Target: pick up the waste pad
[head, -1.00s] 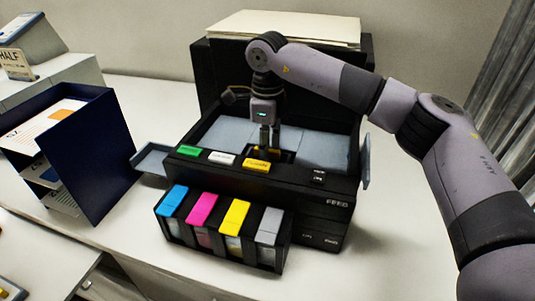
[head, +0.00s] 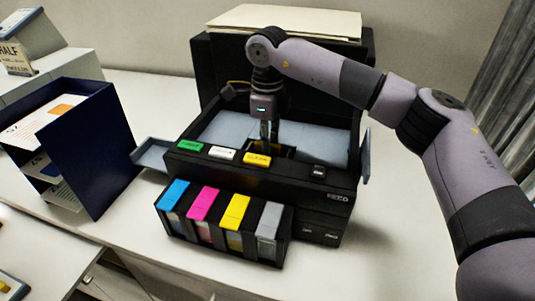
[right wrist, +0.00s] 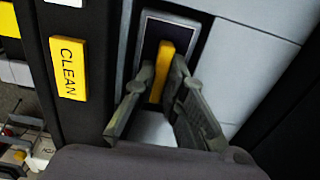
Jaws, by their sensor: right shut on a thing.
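The waste pad shows in the right wrist view as a yellow upright grip (right wrist: 166,62) in a dark recess of the open printer (head: 345,180). My right gripper (right wrist: 161,76) is shut on this yellow grip, with one finger on each side. In the head view my right gripper (head: 269,142) reaches down into the printer's top behind the yellow button; the pad is mostly hidden there. My left gripper is not in view.
A yellow CLEAN button (right wrist: 69,68) lies beside the recess. Ink tanks (head: 235,212) stick out at the printer's front. A dark blue paper holder (head: 95,150) stands to the left. Grey panels (head: 320,148) flank the recess. White table is clear at the front right.

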